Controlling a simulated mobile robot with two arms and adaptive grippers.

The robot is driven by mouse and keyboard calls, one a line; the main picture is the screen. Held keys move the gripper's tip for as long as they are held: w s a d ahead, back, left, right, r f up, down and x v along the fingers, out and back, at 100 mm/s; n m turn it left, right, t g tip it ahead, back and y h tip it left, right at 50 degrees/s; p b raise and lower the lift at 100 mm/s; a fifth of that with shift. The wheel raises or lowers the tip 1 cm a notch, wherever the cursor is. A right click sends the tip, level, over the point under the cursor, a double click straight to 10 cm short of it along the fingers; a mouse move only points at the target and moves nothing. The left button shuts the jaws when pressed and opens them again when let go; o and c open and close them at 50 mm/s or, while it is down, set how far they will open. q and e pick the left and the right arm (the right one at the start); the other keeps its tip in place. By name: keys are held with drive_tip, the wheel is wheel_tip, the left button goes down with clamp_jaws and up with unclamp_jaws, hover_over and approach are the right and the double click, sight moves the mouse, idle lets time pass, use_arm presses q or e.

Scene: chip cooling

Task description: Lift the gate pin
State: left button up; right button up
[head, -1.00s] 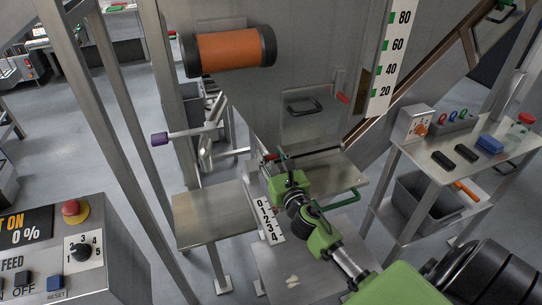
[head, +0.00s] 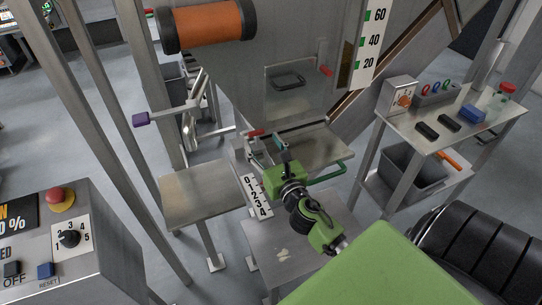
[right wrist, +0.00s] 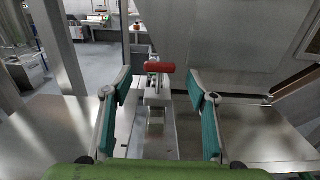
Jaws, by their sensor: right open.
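The gate pin with a red grip (right wrist: 153,67) stands upright in a metal bracket at the gate. In the head view its red grip (head: 256,133) shows just left of and beyond my right gripper (head: 281,145). In the right wrist view my right gripper (right wrist: 160,89) is open, with teal-padded fingers spread left and right. The red grip lies beyond the fingertips, between them in the picture, with nothing held. A scale plate marked 0 to 4 (head: 257,196) lies in front of the gate. My left gripper is not in view.
A purple-ended lever (head: 141,120) projects at left. A control panel (head: 95,215) stands front left. A side table (head: 440,145) stands at right.

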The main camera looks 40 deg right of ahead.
sight(257, 134)
drive_tip(key=v, duration=0.6)
drive_tip(key=shift+a, duration=0.1)
drive_tip(key=b+x, duration=0.4)
drive_tip(key=x, duration=0.8)
idle(0.6)
